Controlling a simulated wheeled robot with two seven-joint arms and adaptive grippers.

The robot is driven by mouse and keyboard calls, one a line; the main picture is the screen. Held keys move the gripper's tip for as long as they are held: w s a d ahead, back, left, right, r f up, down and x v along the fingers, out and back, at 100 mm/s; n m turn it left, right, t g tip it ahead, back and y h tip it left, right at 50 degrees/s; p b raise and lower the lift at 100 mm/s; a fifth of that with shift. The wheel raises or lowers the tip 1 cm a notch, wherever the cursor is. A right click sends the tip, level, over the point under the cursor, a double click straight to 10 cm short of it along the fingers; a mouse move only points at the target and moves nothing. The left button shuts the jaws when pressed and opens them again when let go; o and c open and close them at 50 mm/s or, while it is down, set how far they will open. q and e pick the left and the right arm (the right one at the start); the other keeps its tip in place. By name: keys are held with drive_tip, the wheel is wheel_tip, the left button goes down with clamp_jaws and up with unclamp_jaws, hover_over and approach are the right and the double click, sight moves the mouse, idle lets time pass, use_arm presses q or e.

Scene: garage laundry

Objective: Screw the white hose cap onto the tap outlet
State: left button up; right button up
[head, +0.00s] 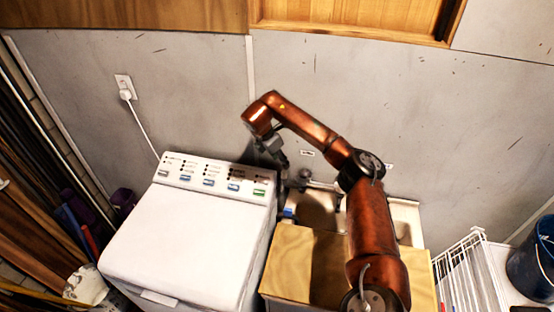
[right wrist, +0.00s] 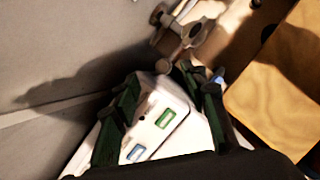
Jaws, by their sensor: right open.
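The grey metal tap (right wrist: 182,36) shows at the top of the right wrist view, just beyond my fingertips, with a rounded end pointing toward them. In the head view the tap (head: 305,176) is small, on the wall side of the sink. My right gripper (right wrist: 168,86) has its dark green fingers spread apart, with nothing seen between them. In the head view my right gripper (head: 276,153) hangs just left of the tap, above the washing machine's right back corner. I cannot make out the white hose cap in either view. My left gripper is not in view.
A white washing machine (head: 185,235) stands left of the sink (head: 408,213). A wooden board (head: 300,262) lies at the sink's front, partly under my right arm. A small blue item (head: 288,212) sits between machine and sink. A white rack (head: 465,270) stands at right.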

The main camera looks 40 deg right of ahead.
drive_tip(key=shift+d+b+x, duration=0.25)
drive_tip(key=shift+b+x, duration=0.2)
drive_tip(key=shift+x, duration=0.7)
drive_tip(key=shift+d+b+x, duration=0.2)
drive_tip(key=shift+b+x, duration=0.25)
drive_tip(key=shift+x, duration=0.7)
drive_tip(key=shift+o, duration=0.2)
drive_tip(key=shift+r, duration=0.25)
drive_tip(key=o, duration=0.3)
drive_tip(key=shift+s, duration=0.1)
